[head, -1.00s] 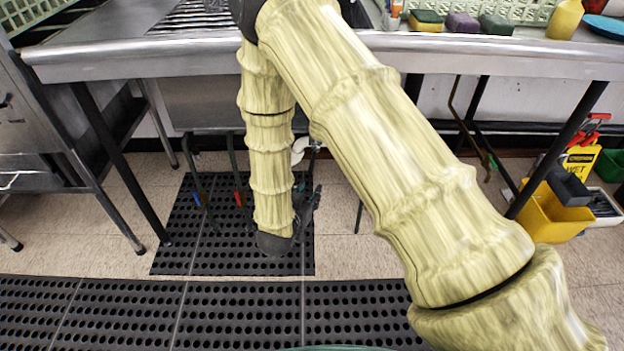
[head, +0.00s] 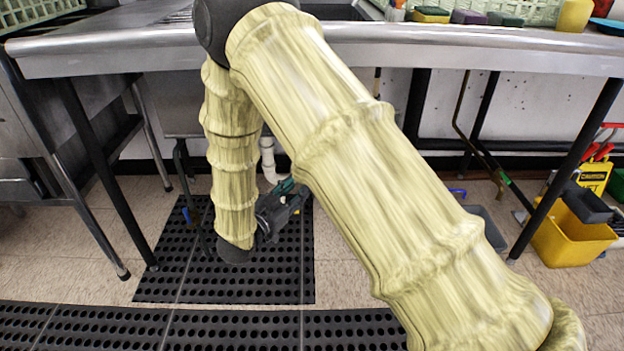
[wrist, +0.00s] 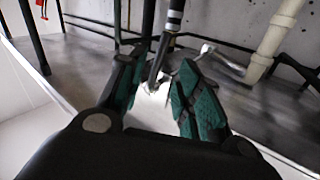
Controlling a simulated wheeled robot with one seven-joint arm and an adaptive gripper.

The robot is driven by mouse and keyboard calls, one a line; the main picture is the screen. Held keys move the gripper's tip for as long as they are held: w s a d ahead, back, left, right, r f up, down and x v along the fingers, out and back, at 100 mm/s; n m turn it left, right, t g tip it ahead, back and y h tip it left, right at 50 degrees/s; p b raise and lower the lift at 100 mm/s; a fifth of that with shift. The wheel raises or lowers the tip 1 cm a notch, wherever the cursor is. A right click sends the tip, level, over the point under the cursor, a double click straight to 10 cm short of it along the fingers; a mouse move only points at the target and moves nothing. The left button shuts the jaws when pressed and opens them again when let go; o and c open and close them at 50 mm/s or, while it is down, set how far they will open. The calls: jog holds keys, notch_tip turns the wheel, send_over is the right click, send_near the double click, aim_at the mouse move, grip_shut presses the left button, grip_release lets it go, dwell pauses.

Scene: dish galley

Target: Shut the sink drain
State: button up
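My gripper (head: 284,202) is low under the sink counter, just above the black floor mat. In the wrist view my gripper (wrist: 160,62) has its two teal-padded fingers apart. A dark rod with pale bands (wrist: 174,20) shows between and beyond the fingertips; I cannot tell whether it touches them. A dark lever with a blue end (head: 186,212) hangs under the sink to the left of my forearm. The sink basin's underside (head: 182,118) is partly hidden by my arm. The drain itself is not clearly visible, and I cannot tell its state.
A white drain pipe (head: 267,158) stands behind my gripper; a pale pipe (wrist: 275,42) shows in the wrist view. Counter legs (head: 105,180) frame the space. A yellow mop bucket (head: 568,235) stands at the right. The perforated mat (head: 160,285) is clear at the left.

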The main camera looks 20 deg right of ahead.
jog(key=b+x, duration=0.2)
jog(key=x, duration=0.6)
jog(key=shift+b, duration=0.4)
grip_shut()
